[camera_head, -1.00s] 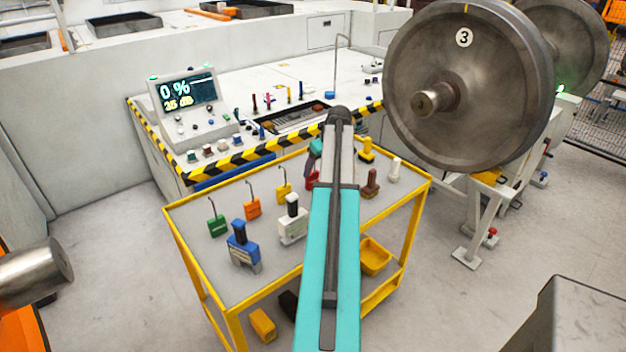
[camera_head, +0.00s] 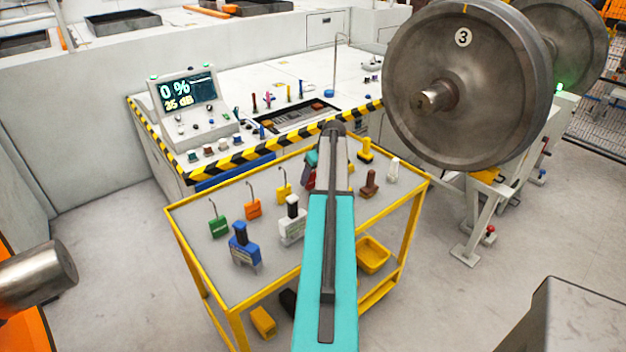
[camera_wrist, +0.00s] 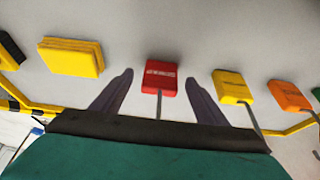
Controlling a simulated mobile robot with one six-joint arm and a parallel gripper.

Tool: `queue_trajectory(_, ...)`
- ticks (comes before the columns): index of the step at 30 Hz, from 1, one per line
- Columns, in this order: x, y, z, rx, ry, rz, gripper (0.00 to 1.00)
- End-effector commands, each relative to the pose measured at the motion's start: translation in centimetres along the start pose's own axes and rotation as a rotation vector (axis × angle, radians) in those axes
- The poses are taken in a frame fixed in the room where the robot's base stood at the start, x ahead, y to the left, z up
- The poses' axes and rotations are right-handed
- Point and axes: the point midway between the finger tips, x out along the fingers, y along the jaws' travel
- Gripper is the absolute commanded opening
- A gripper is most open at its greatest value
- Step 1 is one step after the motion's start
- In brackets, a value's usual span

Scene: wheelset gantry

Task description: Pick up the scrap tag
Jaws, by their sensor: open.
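A red tag (camera_wrist: 161,78) with small white lettering, too small to read, shows in the middle of the wrist view, with a thin metal hook running from it towards me. I take it for the scrap tag. My gripper (camera_wrist: 158,72) is open, with one dark finger on each side of the red tag and a gap to each. I cannot tell how far the fingertips are from it in depth.
The yellow-framed cart (camera_head: 190,262) also holds green, blue and white items. A large wheelset (camera_head: 470,85) stands right.

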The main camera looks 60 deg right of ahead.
Motion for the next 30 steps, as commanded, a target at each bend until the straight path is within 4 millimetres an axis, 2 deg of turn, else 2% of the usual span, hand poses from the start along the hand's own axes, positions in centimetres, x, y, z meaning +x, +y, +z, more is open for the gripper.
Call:
queue_trajectory(9, -0.01, -0.05, -0.03, 0.0, 0.0, 0.0, 0.67)
queue_trajectory(17, -0.01, -0.07, -0.05, -0.001, 0.0, -0.001, 0.23)
queue_trajectory(30, -0.39, -0.08, -0.25, -0.001, 0.0, 0.0, 0.22)
